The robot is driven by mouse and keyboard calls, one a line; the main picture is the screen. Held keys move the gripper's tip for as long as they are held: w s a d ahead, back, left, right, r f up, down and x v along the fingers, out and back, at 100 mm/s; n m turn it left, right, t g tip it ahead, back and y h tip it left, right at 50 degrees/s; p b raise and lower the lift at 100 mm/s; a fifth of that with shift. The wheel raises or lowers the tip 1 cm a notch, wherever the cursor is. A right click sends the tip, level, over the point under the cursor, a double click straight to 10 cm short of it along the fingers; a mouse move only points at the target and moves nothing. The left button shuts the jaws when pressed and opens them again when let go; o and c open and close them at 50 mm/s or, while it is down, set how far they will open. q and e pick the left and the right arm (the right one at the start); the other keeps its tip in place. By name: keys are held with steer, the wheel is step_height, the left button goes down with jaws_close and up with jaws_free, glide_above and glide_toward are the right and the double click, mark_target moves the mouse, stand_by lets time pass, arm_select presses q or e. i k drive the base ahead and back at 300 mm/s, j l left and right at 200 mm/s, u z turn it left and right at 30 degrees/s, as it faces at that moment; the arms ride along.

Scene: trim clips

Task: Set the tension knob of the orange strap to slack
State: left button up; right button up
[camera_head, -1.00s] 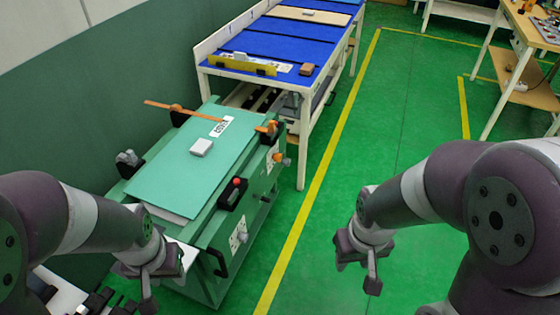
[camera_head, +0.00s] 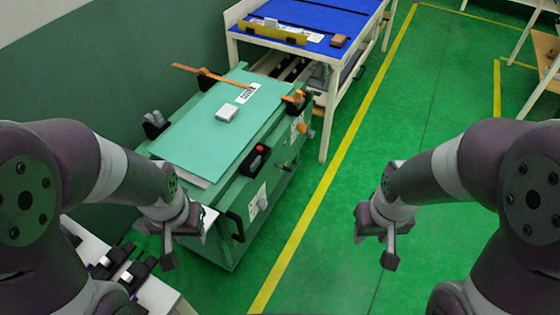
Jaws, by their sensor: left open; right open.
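The orange strap (camera_head: 198,72) lies over the far end of the green bench, its free end sticking out to the left. Its orange buckle part (camera_head: 295,98) sits at the bench's right far corner. An orange knob (camera_head: 309,133) is on the bench's right side below it, and a grey knob (camera_head: 263,204) sits on a white plate nearer me. The knob's setting is too small to read. My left gripper (camera_head: 168,250) is open and empty in front of the bench's near end. My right gripper (camera_head: 388,250) is open and empty over the green floor, well right of the bench.
The green bench (camera_head: 205,140) carries a light grey block (camera_head: 227,112), a label (camera_head: 246,93) and a red button box (camera_head: 255,160). A blue-topped table (camera_head: 310,15) stands behind. A white table (camera_head: 170,297) with black clips is at lower left. The floor right of the bench is clear.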

mark_target(302, 128)
steer(key=i+l, duration=0.3)
steer(key=i+l+u, duration=0.15)
steer(key=i+l, duration=0.15)
steer(key=l, duration=0.15)
steer(key=i+l, duration=0.3)
steer(key=l, duration=0.15)
steer(key=i+l+u, duration=0.1)
steer(key=i+l, duration=0.2)
steer(key=i+l+u, duration=0.1)
steer(key=i+l, duration=0.15)
steer(key=l, duration=0.3)
